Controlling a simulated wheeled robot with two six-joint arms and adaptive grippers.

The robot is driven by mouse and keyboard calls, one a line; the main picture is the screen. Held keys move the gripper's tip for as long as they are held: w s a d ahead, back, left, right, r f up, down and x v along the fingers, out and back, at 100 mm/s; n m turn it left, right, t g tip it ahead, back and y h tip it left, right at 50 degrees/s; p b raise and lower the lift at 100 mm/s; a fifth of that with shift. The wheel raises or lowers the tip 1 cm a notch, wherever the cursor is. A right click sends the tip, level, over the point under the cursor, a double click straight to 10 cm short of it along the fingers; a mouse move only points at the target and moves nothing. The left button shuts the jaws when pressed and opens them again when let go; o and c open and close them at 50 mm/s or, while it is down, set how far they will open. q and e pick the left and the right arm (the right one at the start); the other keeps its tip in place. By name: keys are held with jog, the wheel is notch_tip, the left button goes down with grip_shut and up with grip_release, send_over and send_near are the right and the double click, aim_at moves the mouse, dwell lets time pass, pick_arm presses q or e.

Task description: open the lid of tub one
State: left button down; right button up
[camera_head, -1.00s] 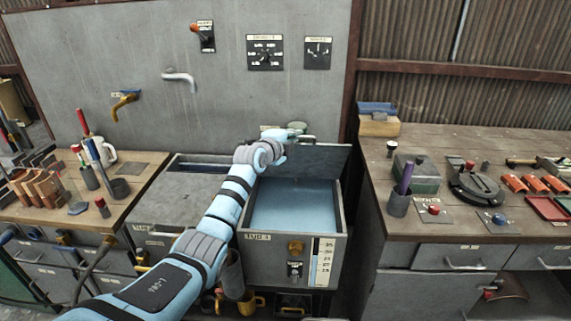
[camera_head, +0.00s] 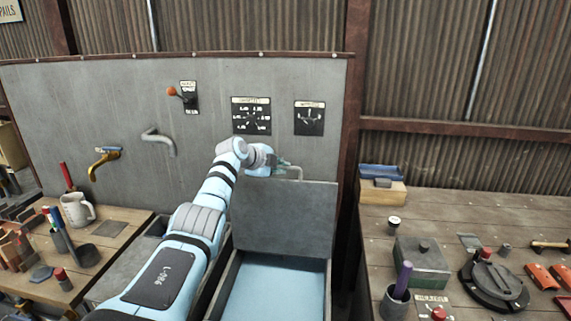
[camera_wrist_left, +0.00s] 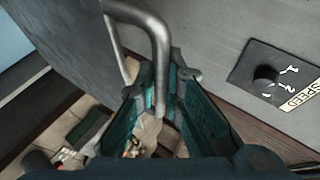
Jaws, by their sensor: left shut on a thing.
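Tub one (camera_head: 322,290) stands in the middle, with pale blue liquid inside. Its grey lid (camera_head: 285,220) is raised and stands nearly upright at the back of the tub. My left gripper (camera_head: 285,169) is at the lid's top edge, shut on the lid handle (camera_head: 297,172), a bent metal bar. In the left wrist view the handle (camera_wrist_left: 157,45) passes between the two teal fingers, and the lid (camera_wrist_left: 65,45) is at the left. My right gripper is not in view.
A grey wall panel (camera_head: 210,115) with a lever, dials and taps rises close behind the lid. A wooden bench (camera_head: 440,220) with tools stands right, another bench (camera_head: 110,245) left. A second tub is partly hidden by my arm.

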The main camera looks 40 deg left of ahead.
pick_arm(q)
jog(key=shift+f, duration=0.15)
jog(key=c, duration=1.7)
grip_release()
jog(key=shift+w+d, duration=0.1)
jog(key=shift+w, duration=0.05)
jog(key=shift+s+r, duration=0.3)
jog(key=shift+s, duration=0.05)
jog(key=v, duration=1.1)
jog(key=shift+r, duration=0.1)
jog(key=shift+w, duration=0.1)
